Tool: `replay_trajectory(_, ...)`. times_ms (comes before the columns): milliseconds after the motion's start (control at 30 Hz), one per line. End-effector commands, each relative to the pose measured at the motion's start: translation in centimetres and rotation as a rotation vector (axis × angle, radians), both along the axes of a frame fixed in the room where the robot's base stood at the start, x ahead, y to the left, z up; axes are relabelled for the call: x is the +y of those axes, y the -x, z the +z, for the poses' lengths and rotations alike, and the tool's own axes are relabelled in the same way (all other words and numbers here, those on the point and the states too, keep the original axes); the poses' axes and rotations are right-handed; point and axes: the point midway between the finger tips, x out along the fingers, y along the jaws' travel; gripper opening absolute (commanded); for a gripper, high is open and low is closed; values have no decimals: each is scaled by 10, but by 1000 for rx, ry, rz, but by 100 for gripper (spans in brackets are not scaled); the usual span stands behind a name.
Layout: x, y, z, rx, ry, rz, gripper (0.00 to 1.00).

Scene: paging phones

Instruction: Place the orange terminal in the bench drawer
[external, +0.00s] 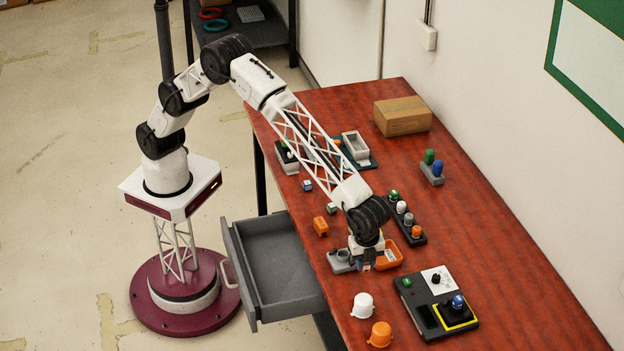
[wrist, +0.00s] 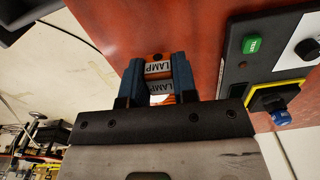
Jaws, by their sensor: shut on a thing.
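My gripper (external: 366,264) is low over the near half of the red bench, pointing down. In the wrist view its two blue fingers (wrist: 158,82) are shut on a small block with white LAMP labels (wrist: 158,68). Orange shows at the block's edges; most of it is hidden between the fingers. In the external view the gripper hides it. The grey bench drawer (external: 272,262) is pulled open to the left of my gripper and looks empty.
An orange tray (external: 392,262) and a grey fixture (external: 341,262) flank my gripper. A black control box (external: 420,306) stands to the right, also seen in the wrist view (wrist: 245,70). White (external: 362,305) and orange (external: 380,334) caps stand near the front. A carton (external: 402,116) is at the back.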

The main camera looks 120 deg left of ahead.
Motion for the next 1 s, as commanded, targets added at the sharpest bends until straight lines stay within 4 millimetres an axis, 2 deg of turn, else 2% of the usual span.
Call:
replay_trajectory(233, 0, 0, 16, 2, -1, 0, 0)
replay_trajectory(1000, 0, 4, 16, 1, 0, 1, 0)
